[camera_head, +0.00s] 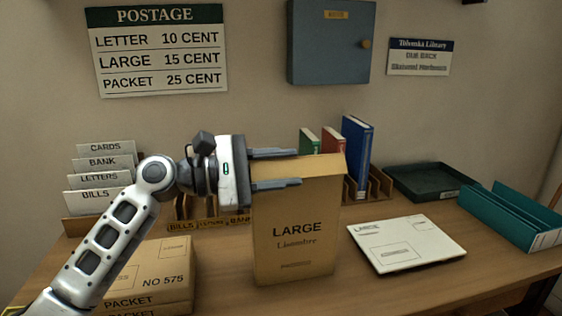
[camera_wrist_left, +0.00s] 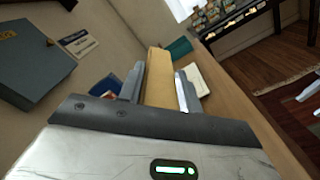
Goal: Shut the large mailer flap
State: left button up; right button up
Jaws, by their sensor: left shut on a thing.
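The large mailer (camera_head: 293,232) is a tan upright packet marked LARGE, standing on the desk in the head view. Its lighter top (camera_head: 318,165), where the flap lies, looks folded over the opening; I cannot tell whether it is fully flat. My left gripper (camera_head: 299,169) comes in level from the left at the mailer's top. One finger is behind the mailer and one in front, and it is shut on the mailer's top. In the left wrist view the tan mailer top (camera_wrist_left: 159,78) lies between the two fingers (camera_wrist_left: 157,88). My right gripper is not in view.
Stacked packets (camera_head: 160,270) lie left of the mailer, and a flat white mailer (camera_head: 405,243) lies to its right. Books (camera_head: 358,152) and sorting slots stand behind. A dark green tray (camera_head: 428,181) and a teal holder (camera_head: 510,215) are at the right.

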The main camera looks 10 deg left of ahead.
pick_arm(q)
jog(key=shift+s+f+m, duration=0.15)
jog(key=shift+f+m, duration=0.35)
jog(key=shift+m, duration=0.6)
jog(key=o, duration=0.9)
jog(key=b+v, duration=0.2)
jog(key=v, duration=1.4)
